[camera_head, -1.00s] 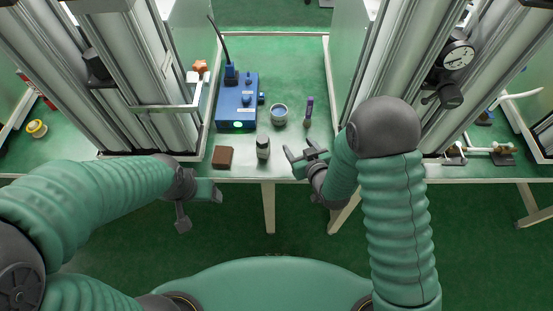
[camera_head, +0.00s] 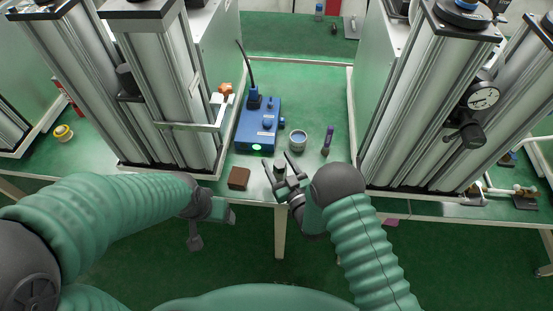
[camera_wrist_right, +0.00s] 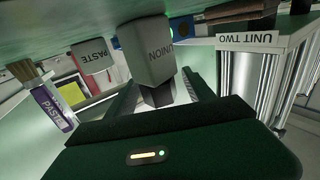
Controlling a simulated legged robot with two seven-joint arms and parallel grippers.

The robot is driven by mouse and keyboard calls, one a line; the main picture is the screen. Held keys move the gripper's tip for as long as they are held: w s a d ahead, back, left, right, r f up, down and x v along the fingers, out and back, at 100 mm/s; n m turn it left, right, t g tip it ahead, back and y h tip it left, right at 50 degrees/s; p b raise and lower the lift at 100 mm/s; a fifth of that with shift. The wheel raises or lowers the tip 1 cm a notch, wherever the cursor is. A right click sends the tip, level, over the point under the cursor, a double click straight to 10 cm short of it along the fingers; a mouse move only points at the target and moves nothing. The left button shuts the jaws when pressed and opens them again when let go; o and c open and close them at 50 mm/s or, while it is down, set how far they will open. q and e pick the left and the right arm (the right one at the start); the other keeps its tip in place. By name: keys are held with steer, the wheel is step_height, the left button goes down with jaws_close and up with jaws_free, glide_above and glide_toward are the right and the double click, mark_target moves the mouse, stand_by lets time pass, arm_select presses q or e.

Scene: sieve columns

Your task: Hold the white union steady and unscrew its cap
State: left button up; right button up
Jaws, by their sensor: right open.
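The white union (camera_wrist_right: 148,52), a small white body with a dark cap (camera_wrist_right: 157,96), stands upright near the table's front edge. The wrist picture is upside down, so the cap shows below the label there. In the head view the union (camera_head: 280,169) is mostly hidden by my right gripper (camera_head: 280,163). That gripper is open, with its fingers on either side of the union; I cannot tell whether they touch it. My left gripper (camera_head: 209,224) hangs in front of the table edge, left of the union, fingers spread and empty.
A brown block (camera_head: 239,178) lies left of the union. Tall metal columns (camera_head: 160,95) stand left and right (camera_head: 420,100).

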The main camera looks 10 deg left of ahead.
steer(key=shift+x, duration=0.95)
jaws_close()
stand_by(0.5)
